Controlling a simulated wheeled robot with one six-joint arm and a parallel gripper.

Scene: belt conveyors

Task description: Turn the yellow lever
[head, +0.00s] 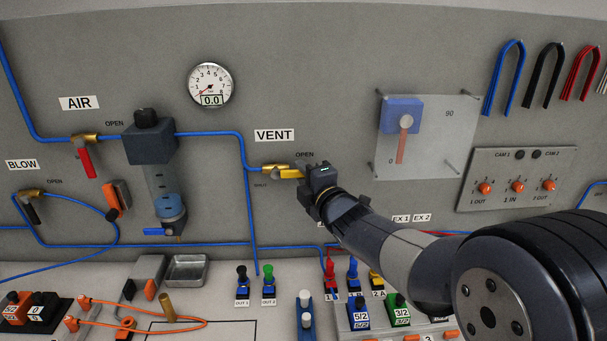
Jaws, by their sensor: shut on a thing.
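The yellow lever (289,173) is on the brass valve under the VENT label (274,135) on the grey wall panel. It lies nearly level, pointing right toward the OPEN mark. My gripper (304,174) is at the lever's right end and is shut on it. The gripper body hides the lever's tip, and the fingers are small and partly hidden. My arm comes in from the lower right.
A red lever (86,160) under AIR and a black lever (33,211) under BLOW hang on the left. A gauge (211,85) reads 0.0. Blue tubing (247,200) runs close beside the VENT valve. Plug blocks and a metal tray (186,269) stand on the bench below.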

